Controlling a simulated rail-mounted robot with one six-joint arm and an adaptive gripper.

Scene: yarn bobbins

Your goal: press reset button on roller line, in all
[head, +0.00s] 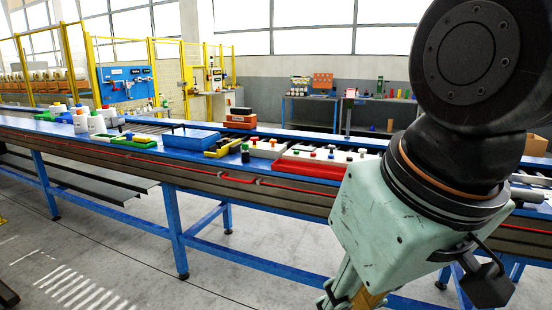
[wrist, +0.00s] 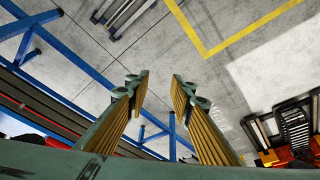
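The blue-framed roller line (head: 110,155) runs across the head view. I cannot tell which button is the reset button. My gripper (wrist: 160,88) points down at the floor in the wrist view, its two fingers apart with nothing between them. In the head view my arm covers the line's right part, and the fingertips are out of frame. No button shows in the wrist view.
White bobbins (head: 96,123), a blue box (head: 192,138) and a red-orange box (head: 240,119) stand on the line. Yellow fencing (head: 91,65) and blue workbenches (head: 308,98) stand behind. Bare concrete floor (head: 215,270) lies in front.

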